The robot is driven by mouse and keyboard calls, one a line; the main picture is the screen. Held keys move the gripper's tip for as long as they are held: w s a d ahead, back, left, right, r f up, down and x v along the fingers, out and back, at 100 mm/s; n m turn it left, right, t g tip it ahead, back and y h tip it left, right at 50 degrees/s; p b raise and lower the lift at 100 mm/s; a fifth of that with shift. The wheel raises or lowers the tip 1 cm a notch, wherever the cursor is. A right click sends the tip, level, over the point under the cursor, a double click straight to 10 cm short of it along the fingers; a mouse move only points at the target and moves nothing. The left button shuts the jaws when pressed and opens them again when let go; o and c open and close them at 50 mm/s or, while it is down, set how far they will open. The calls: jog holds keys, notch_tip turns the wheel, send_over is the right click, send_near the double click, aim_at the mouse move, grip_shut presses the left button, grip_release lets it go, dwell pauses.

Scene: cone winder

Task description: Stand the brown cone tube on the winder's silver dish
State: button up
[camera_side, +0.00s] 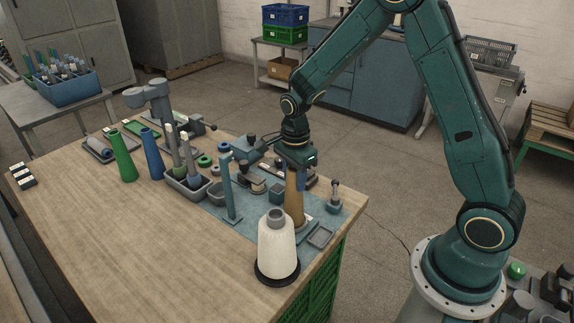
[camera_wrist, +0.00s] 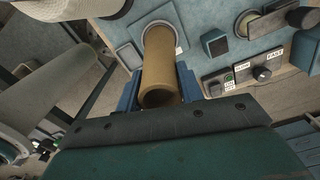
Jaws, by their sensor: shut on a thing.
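The brown cone tube (camera_side: 295,200) is upright at the near right of the blue work mat, its wide end down. My gripper (camera_side: 300,178) is shut on its upper part from above. In the wrist view the tube (camera_wrist: 160,62) lies between the blue jaws of my gripper (camera_wrist: 160,88), with its open narrow end toward the camera. A pale rim of the silver dish (camera_wrist: 162,24) shows around the far, wide end. Most of the dish is hidden by the tube. I cannot tell whether the tube rests on it or is slightly above.
A white yarn cone (camera_side: 277,240) on a black base stands close in front. A small square tray (camera_side: 320,237) lies beside the tube. A blue post (camera_side: 229,190) stands left. Green (camera_side: 122,157) and blue (camera_side: 152,155) cones stand farther left. The front-left tabletop is clear.

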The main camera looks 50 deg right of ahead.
jog(key=o, duration=1)
jog(key=shift+r, duration=0.15)
notch_tip(320, 180, up, 14)
jog(key=shift+f, duration=0.2)
dwell(0.5)
